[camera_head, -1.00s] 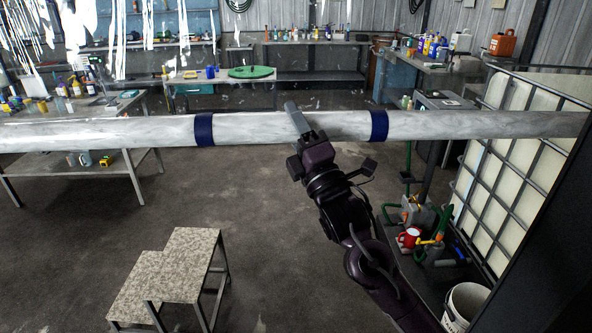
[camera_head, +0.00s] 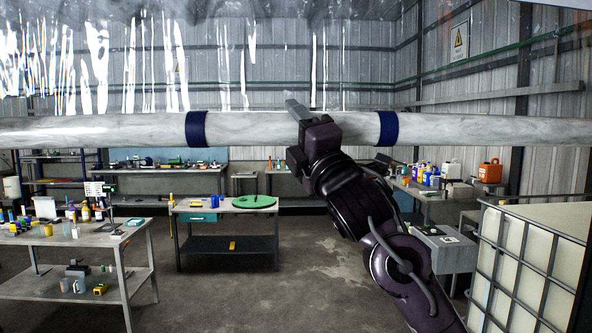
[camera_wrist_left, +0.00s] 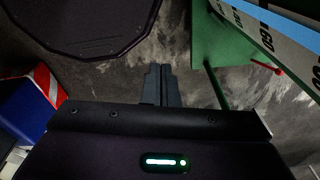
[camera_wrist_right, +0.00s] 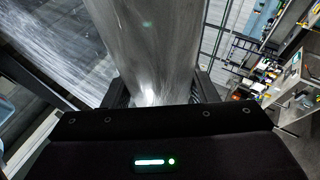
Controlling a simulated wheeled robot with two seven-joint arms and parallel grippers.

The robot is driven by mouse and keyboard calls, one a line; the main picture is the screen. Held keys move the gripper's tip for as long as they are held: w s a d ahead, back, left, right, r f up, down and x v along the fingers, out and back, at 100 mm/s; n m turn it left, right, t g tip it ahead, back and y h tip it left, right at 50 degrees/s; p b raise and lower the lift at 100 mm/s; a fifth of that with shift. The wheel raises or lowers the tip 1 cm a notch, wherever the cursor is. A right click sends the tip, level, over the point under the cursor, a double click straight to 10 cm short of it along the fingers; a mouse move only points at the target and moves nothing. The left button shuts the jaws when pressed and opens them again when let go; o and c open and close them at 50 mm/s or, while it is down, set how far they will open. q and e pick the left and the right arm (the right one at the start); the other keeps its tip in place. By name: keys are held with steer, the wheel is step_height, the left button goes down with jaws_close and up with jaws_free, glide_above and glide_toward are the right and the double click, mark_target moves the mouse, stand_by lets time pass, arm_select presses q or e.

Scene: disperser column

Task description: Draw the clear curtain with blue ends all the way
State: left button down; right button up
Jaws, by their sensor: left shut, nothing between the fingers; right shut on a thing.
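A clear, glossy curtain film (camera_head: 110,60) shows as white streaks across the upper left and top of the head view. Below it a pale, round bar (camera_head: 90,132) runs level across the whole view, with a left blue band (camera_head: 196,129) and a right blue band (camera_head: 387,129). My right gripper (camera_head: 298,112) is shut on this bar between the bands. The right wrist view shows the bar (camera_wrist_right: 145,50) passing between the fingers (camera_wrist_right: 160,88). My left gripper is outside the head view; in the left wrist view its fingers (camera_wrist_left: 161,85) are shut and empty.
A cluttered workbench (camera_head: 75,240) stands at the left, and a table with a green disc (camera_head: 255,202) at the centre back. A caged white tank (camera_head: 535,250) stands at the right. A green panel (camera_wrist_left: 215,45) is near my left fingers.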

step_height(320, 180, up, 4)
steer(key=shift+s+r, duration=0.1)
steer(key=shift+r, duration=0.3)
steer(key=shift+d+r, duration=0.1)
steer(key=o, duration=1.3)
steer(key=shift+o, duration=0.2)
steer(key=shift+f, duration=0.2)
